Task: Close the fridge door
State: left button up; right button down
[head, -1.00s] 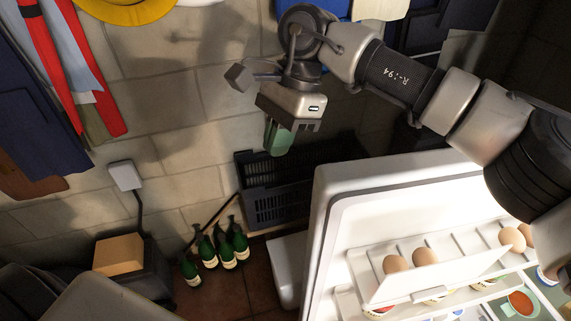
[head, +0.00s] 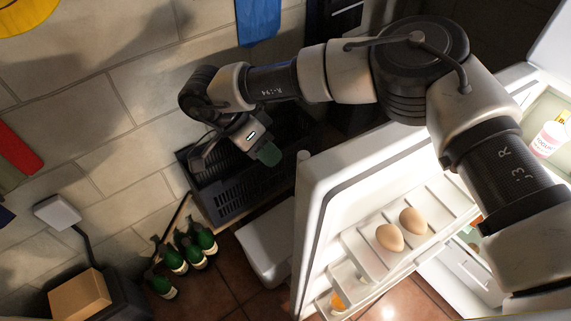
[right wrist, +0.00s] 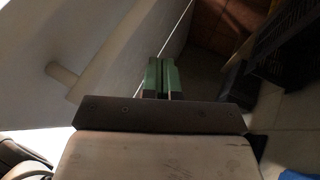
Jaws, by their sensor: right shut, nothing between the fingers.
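The white fridge door (head: 345,170) stands open in the head view, its inner side with shelves facing right. Two eggs (head: 402,229) sit in its shelf. My right arm reaches over the door's top. My right gripper (head: 270,155), with green fingers, is shut and empty. It is on the door's outer side, just left of its upper corner. In the right wrist view the shut green fingers (right wrist: 160,78) point along a pale panel, which looks like the door's outer face. I cannot tell whether they touch it. My left gripper is not in view.
A dark crate (head: 240,195) stands against the stone wall behind the gripper. Several green bottles (head: 185,252) stand on the tiled floor at lower left. A cardboard-coloured box (head: 80,298) is farther left. The fridge interior (head: 545,105) shows at right, with a bottle (head: 551,137).

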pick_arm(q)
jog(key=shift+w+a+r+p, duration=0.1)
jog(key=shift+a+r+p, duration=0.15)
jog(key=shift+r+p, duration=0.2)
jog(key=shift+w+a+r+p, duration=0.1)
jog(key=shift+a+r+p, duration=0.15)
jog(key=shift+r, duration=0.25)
pick_arm(e)
jog(key=s+d, duration=0.1)
jog(key=s+d+f, duration=0.1)
jog(key=s+d, duration=0.1)
jog(key=shift+s+d, duration=0.1)
jog(key=shift+d, duration=0.1)
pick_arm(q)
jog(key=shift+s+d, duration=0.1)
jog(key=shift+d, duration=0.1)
